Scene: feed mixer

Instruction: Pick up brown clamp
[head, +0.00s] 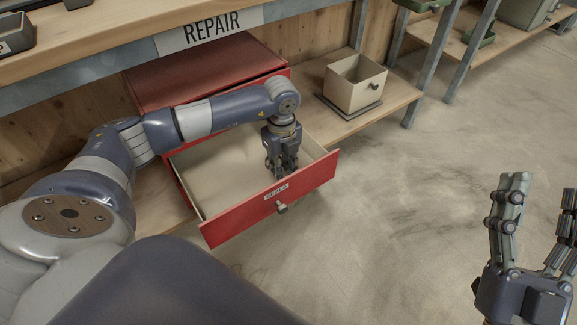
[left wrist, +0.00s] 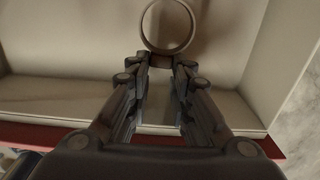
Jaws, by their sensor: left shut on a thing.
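The brown clamp (left wrist: 168,51) is a ring-shaped piece, seen in the left wrist view just at my fingertips. My left gripper (head: 279,173) points down inside the open red drawer (head: 243,222), near its front right corner. In the left wrist view the left gripper (left wrist: 161,62) is shut on the clamp's near edge. In the head view the clamp cannot be made out; the fingers hide it. My right gripper (head: 541,186) is open and empty at the right edge, over the floor.
The drawer has a label and a knob (head: 282,208) on its front; its visible floor is otherwise bare. A beige bin (head: 353,88) stands on the lower shelf to the right. The workbench (head: 120,35) with the REPAIR sign overhangs the drawer. The floor at right is clear.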

